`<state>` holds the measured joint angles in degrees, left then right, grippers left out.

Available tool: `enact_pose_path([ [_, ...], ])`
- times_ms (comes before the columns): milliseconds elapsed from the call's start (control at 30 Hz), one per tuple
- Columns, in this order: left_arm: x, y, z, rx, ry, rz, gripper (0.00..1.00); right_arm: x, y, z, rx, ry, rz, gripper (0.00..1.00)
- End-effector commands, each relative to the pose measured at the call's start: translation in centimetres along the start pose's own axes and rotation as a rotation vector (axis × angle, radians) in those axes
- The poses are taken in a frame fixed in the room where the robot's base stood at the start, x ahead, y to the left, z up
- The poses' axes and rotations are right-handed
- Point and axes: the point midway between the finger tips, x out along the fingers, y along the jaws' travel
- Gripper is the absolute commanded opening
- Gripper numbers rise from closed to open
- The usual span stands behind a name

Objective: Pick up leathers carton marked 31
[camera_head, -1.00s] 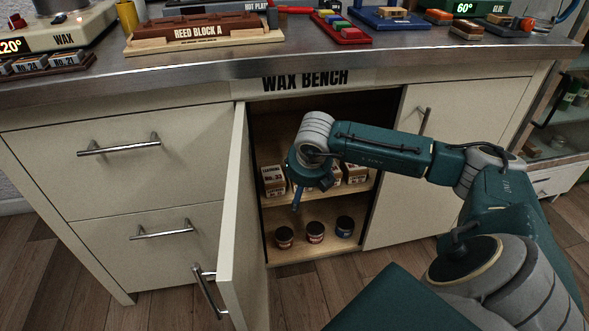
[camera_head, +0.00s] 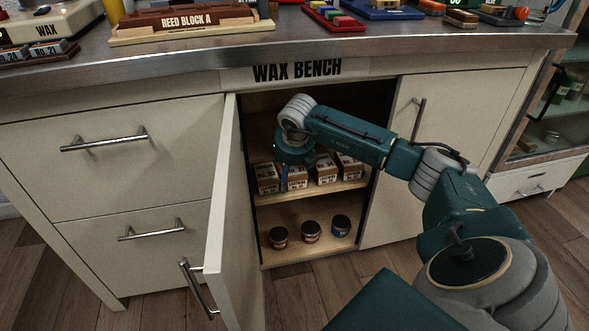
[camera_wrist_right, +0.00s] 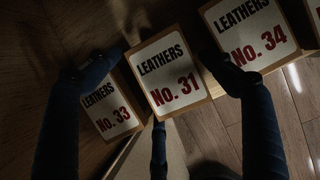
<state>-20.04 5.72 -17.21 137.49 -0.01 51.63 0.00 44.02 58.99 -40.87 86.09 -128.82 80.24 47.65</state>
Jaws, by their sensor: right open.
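The leathers carton marked 31 (camera_wrist_right: 168,80) is a small brown box with a white label, seen from above in the right wrist view. My right gripper (camera_wrist_right: 162,62) is open over it, with dark fingers on either side. I cannot tell whether they touch it. Carton 33 (camera_wrist_right: 106,108) stands close on the left, partly behind a finger; carton 34 (camera_wrist_right: 252,38) is on the right. My left gripper is out of view.
The open cabinet door (camera_head: 236,235) stands left of my right arm. Several cartons share the upper shelf, including one at the right (camera_head: 348,167). Three tins (camera_head: 311,231) stand on the lower shelf (camera_head: 300,255). The bench top (camera_head: 330,45) is above the opening.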

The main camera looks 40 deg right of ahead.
Motion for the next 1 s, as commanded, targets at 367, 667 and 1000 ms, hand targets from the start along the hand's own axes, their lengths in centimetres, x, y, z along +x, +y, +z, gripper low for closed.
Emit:
enact_pose_path([
  [367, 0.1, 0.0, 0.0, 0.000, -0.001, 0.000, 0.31, -0.1, 0.0, 0.0, 0.000, -0.001, 0.000, 0.44],
  [667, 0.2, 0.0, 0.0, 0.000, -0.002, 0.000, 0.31, -0.3, 0.0, 0.1, 0.001, -0.001, 0.000, 0.44],
  [1000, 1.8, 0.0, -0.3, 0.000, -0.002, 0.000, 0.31, -2.6, -0.1, -1.4, -0.004, 0.000, -0.002, 0.44],
])
